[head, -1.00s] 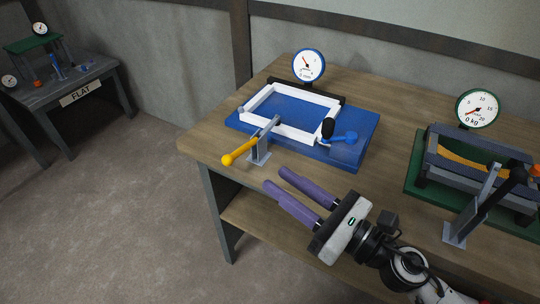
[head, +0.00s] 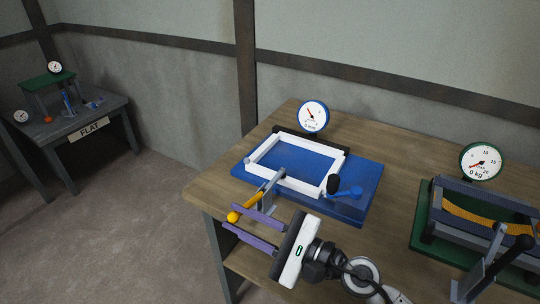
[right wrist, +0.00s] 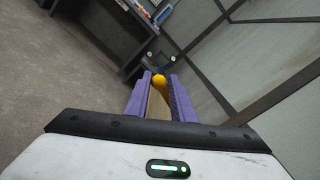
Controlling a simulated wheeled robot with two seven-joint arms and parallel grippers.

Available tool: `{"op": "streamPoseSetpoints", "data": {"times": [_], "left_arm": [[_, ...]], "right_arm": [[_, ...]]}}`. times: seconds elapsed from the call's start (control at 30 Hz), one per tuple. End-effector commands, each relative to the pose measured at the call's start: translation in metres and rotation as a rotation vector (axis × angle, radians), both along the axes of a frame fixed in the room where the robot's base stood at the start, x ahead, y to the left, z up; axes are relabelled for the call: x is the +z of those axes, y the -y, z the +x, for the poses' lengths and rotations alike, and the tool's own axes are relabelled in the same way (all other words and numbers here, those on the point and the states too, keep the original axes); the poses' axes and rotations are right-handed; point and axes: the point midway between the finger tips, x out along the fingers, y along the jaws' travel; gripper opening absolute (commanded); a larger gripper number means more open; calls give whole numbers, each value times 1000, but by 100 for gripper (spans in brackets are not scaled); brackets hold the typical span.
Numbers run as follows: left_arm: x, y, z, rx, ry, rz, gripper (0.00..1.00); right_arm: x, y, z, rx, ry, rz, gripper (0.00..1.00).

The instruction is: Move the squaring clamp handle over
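The squaring clamp's handle (head: 250,205) is a yellow grip with a round knob at its left end. It is on a grey lever at the front of the blue fixture (head: 366,180), which holds a white rectangular frame (head: 249,164). My right gripper (head: 231,216) has purple fingers that are apart, with the yellow knob near the fingertips. In the right wrist view the knob (right wrist: 159,80) shows between the fingertips (right wrist: 158,77); I cannot tell whether they touch it. My left gripper is in neither view.
A green fixture (head: 424,218) with another dial (head: 482,161) is at the right. Bare wooden tabletop (head: 400,135) lies behind the fixtures.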

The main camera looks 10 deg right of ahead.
Motion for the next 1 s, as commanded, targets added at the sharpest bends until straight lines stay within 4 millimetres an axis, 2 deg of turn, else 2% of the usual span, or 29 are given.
{"op": "streamPoseSetpoints", "data": {"times": [0.27, 0.7, 1.0], "left_arm": [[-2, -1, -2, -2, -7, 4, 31], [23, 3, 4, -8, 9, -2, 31], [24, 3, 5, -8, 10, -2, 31]], "right_arm": [[-3, 2, -1, 1, -8, -4, 9], [25, 11, 10, -6, -4, -5, 7], [26, 13, 13, -11, -3, -5, 7]]}}
